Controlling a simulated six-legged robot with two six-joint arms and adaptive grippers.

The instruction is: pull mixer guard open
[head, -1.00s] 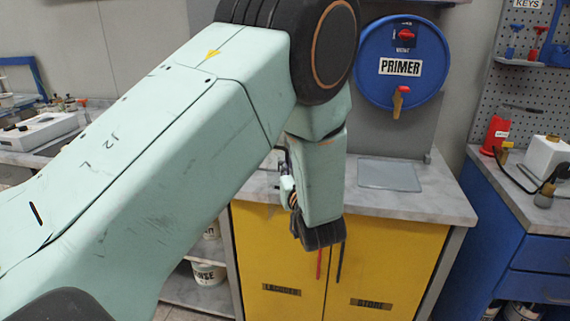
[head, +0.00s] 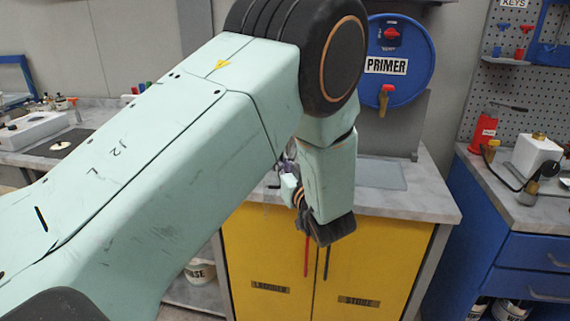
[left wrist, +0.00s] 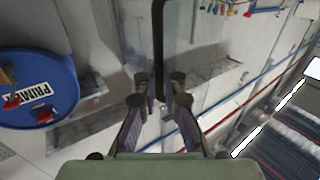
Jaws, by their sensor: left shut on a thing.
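My left gripper (left wrist: 160,98) is shut around the lower end of an upright black bar (left wrist: 158,45) in the left wrist view. The bar looks like the handle of a clear panel, probably the mixer guard (left wrist: 190,45). How far open the panel stands cannot be told. In the head view my left arm crosses the picture and hides most of the gripper and what it holds. My right gripper is in neither view.
A yellow cabinet (head: 375,265) with a grey countertop (head: 430,195) stands in front. A blue primer drum (head: 415,45) hangs behind it. A left bench (head: 95,115) holds a white tray.

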